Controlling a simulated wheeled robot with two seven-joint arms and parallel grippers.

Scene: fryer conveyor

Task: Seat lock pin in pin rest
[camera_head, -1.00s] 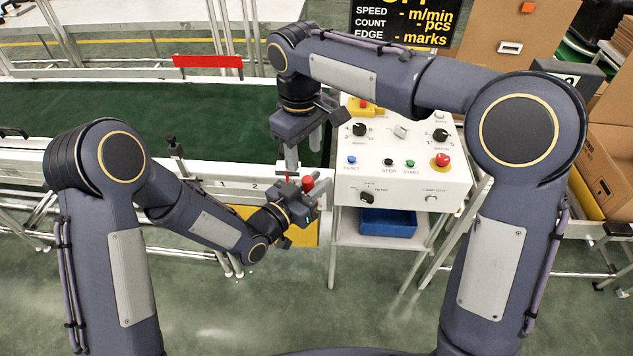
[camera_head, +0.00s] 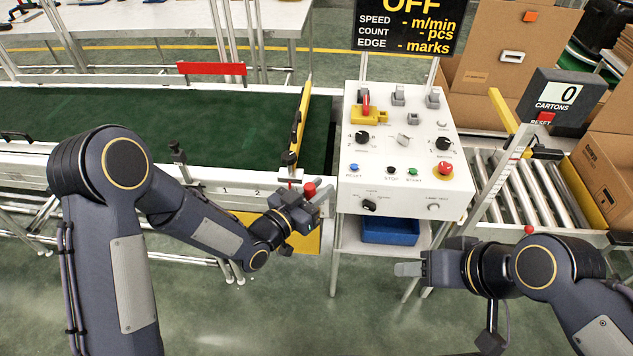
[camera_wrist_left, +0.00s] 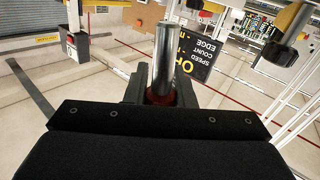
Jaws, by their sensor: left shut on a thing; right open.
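My left gripper (camera_head: 300,210) is shut on the lock pin, by the front rail of the conveyor just left of the control stand. In the left wrist view the pin shows as a silver rod (camera_wrist_left: 164,55) with a red knob (camera_wrist_left: 160,97) at its base between the fingers. In the head view the red knob (camera_head: 309,189) shows above the fingers. I cannot tell for certain which part is the pin rest. My right gripper (camera_head: 408,269) is open and empty, low in front of the stand's right side.
The control panel (camera_head: 400,175) has knobs, buttons and a yellow block (camera_head: 369,115). A yellow-and-black bar (camera_head: 298,125) stands upright at the end of the green conveyor (camera_head: 150,125). A blue bin (camera_head: 390,230) sits below the panel. A roller track (camera_head: 540,185) lies to the right.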

